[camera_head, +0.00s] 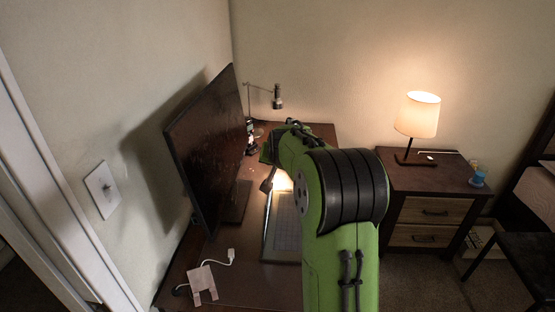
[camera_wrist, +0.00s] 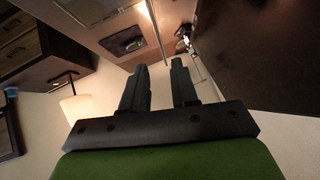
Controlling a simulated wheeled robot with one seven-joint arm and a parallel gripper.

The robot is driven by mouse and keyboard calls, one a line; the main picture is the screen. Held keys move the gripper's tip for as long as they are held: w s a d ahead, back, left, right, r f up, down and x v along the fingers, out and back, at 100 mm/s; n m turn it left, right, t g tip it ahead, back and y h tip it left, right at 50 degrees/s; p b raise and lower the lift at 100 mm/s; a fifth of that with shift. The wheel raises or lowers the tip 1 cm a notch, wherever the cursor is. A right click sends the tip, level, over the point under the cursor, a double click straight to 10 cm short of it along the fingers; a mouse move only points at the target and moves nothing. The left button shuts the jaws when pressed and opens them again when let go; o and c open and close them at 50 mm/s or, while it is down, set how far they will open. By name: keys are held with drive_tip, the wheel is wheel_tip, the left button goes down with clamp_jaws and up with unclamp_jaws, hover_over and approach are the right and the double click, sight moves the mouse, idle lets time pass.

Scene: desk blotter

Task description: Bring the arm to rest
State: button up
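My green arm reaches out over the desk (camera_head: 230,285) in the head view and hides part of it. The desk blotter (camera_head: 284,228), a gridded mat with a dark edge, lies on the desk partly behind my arm. My gripper (camera_wrist: 159,64) shows in the wrist view with its two dark fingers apart and nothing between them. In the head view the gripper is largely hidden by the arm, and I cannot make out its fingers for sure.
A large monitor (camera_head: 207,148) stands left of the arm, and a desk lamp (camera_head: 277,97) stands behind. A pale pink item (camera_head: 202,284) and white plug (camera_head: 231,253) lie near the front. At right, a nightstand (camera_head: 432,183) bears a lit lamp (camera_head: 418,115) and a blue object (camera_head: 478,178).

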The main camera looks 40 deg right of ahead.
drive_tip(key=v, duration=0.4)
idle(0.3)
drive_tip(key=s+a+r+n+g+y, duration=0.1)
drive_tip(key=s+a+r+n+y, duration=0.2)
drive_tip(key=s+a, duration=1.05)
drive_tip(key=s+a+f+n+g, duration=0.1)
drive_tip(key=s+a+f+n, duration=0.1)
drive_tip(key=s+a, duration=0.3)
drive_tip(key=s+a+f+n+y, duration=0.1)
drive_tip(key=s+a+n, duration=0.3)
drive_tip(key=s, duration=0.8)
drive_tip(key=shift+a+f+g, duration=0.4)
drive_tip(key=shift+f, duration=0.45)
